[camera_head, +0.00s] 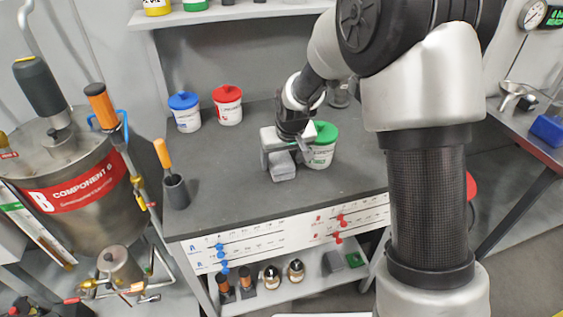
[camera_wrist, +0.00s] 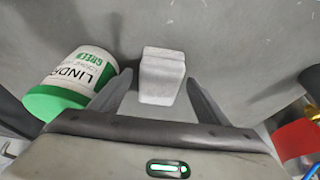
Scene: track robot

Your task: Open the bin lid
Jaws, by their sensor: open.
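No thing is plainly marked as a bin; the lidded containers on the table are white tubs. One tub has a green lid (camera_head: 325,132), one a red lid (camera_head: 227,93) and one a blue lid (camera_head: 184,100). All the lids look closed. My gripper (camera_head: 283,162) is open over the table, just left of the green-lidded tub. A small light grey block (camera_wrist: 162,88) shows between the fingertips of my gripper (camera_wrist: 159,77) in the wrist view, with no clear contact. The green-lidded tub (camera_wrist: 75,82) lies left of the fingers there.
The dark grey table (camera_head: 235,190) is clear in front of my gripper. An orange-handled tool stands in a dark holder (camera_head: 176,190) at its left edge. A large steel vessel (camera_head: 75,205) stands left. A partly hidden red thing (camera_head: 471,187) shows behind my arm.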

